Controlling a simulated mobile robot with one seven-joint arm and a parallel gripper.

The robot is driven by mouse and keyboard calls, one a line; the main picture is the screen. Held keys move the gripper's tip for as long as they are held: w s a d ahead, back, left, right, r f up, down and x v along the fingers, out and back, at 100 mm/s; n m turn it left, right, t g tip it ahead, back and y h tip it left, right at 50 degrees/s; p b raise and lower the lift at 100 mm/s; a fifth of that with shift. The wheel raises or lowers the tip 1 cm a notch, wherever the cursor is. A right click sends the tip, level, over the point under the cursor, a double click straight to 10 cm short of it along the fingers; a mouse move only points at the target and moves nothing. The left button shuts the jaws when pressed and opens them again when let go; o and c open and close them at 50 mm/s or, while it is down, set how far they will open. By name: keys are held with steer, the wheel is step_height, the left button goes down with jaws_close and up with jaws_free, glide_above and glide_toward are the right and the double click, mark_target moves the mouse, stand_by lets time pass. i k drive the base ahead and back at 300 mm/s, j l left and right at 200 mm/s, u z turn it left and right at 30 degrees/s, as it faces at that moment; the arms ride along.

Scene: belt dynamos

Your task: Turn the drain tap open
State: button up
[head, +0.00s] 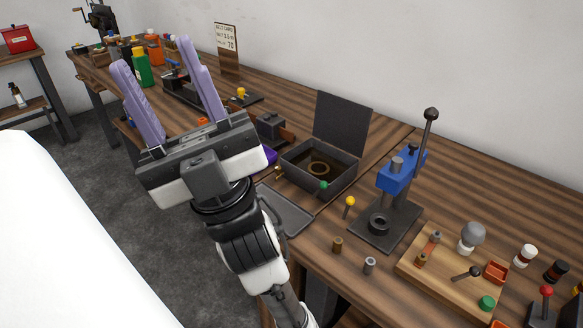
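A dark metal box (320,180) with its lid (342,122) standing open sits on the bench right of centre. A brass-coloured ring (319,168) lies inside it. A small brass fitting (278,172) shows at the box's left side; it may be the drain tap, but it is too small to tell its handle's position. A green knob (323,185) shows at the box's front. A shallow grey tray (285,213) lies in front of the box. My gripper (155,72), with two pale purple fingers, is open and empty, raised left of the box and apart from it.
A blue press (402,170) stands right of the box. A wooden board (450,270) with several small parts lies front right. Bottles, including a green one (142,67), crowd the bench's far left. A white surface (60,230) fills the lower left.

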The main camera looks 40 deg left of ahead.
mark_target(278, 169)
steer(key=j+z, duration=0.15)
steer(key=j, duration=0.35)
steer(key=k+j+z, duration=0.1)
steer(key=j, duration=0.4)
steer(key=j+z, duration=0.15)
steer(key=j, duration=0.35)
steer(key=k+j+z, duration=0.1)
steer(key=j, duration=0.35)
steer(key=k+j+z, duration=0.15)
steer(key=j, duration=0.35)
